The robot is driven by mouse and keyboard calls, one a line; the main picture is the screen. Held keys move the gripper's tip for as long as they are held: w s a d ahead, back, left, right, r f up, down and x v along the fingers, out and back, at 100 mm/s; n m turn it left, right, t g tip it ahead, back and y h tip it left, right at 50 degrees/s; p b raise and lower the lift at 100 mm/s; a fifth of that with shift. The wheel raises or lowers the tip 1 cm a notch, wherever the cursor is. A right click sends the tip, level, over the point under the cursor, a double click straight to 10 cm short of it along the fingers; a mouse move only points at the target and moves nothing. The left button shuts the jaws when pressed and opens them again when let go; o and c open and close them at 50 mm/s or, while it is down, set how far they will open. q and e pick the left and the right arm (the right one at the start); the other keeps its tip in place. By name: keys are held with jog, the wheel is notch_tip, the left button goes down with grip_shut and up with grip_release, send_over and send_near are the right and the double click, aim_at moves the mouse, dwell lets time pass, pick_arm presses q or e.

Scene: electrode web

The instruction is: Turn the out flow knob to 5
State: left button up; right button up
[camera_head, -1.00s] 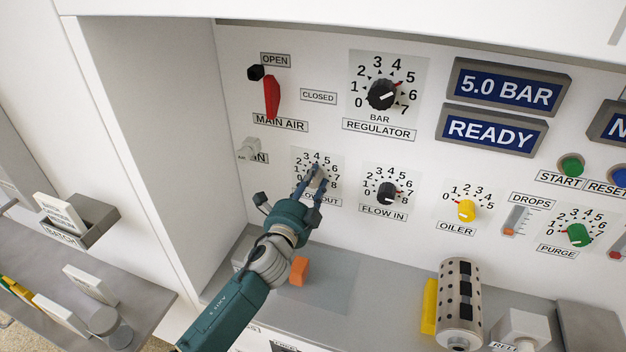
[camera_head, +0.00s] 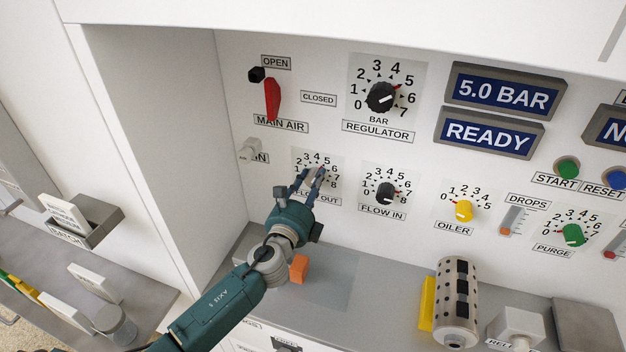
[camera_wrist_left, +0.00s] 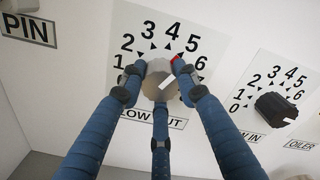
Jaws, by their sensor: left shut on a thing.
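The flow out knob (camera_wrist_left: 157,84) is a grey knob with a white line, on a white dial plate (camera_wrist_left: 135,32) with black numbers. In the wrist view the line slants up to the right, toward the 5 and 6 side; the exact reading cannot be told. A red mark shows near the 5, partly behind a finger. My left gripper (camera_head: 308,178) is shut on the knob, with blue fingers around it; it also shows in the left wrist view (camera_wrist_left: 158,88). The fingers cover part of the "FLOW OUT" label (camera_head: 328,199). My right gripper is not in view.
The flow in knob (camera_head: 386,193) is close on the right. The red main air lever (camera_head: 272,100) and regulator knob (camera_head: 381,97) are above. An orange block (camera_head: 299,269) lies on the grey ledge below my wrist. Displays read "5.0 BAR" (camera_head: 502,94) and "READY" (camera_head: 490,133).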

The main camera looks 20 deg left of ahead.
pick_arm(q)
jog(key=shift+a+r, duration=0.1)
jog(key=shift+a, duration=0.05)
dwell(0.4)
jog(key=o, duration=1.2)
jog(key=shift+c, duration=0.2)
jog(key=shift+s, duration=0.2)
jog(key=s, duration=1.1)
jog(key=shift+s+a, duration=0.25)
jog(key=shift+s, duration=0.05)
